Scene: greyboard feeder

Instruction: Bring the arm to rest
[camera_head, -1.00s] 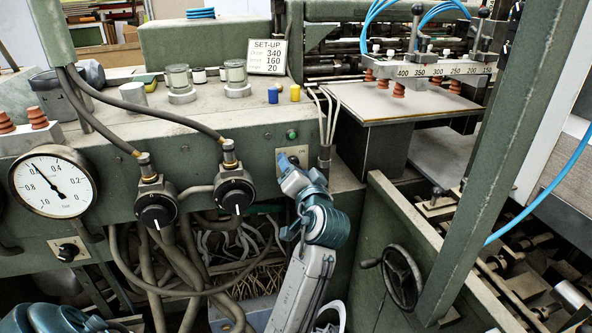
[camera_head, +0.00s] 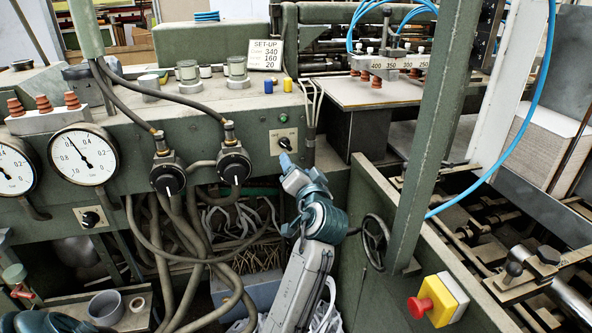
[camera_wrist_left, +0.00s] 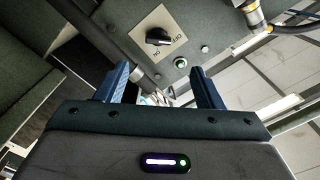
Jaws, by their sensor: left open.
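My left gripper (camera_head: 287,160) is in front of the green machine panel, just below a small switch plate (camera_head: 292,134) with a dark rotary knob (camera_head: 284,143). In the left wrist view its two blue fingers (camera_wrist_left: 160,88) are apart with nothing between them. The knob (camera_wrist_left: 157,37) on its pale plate shows beyond the fingertips, apart from them. A green button (camera_wrist_left: 180,62) is beside the plate. I cannot tell for certain which label the knob points to. My right gripper is not in view.
Hoses hang below two black dials (camera_head: 167,178) left of the arm. A handwheel (camera_head: 375,242), a green post (camera_head: 432,130) and a red emergency stop (camera_head: 420,306) on a yellow box stand right. A feed table (camera_head: 385,92) lies behind. A grey cup (camera_head: 105,307) stands lower left.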

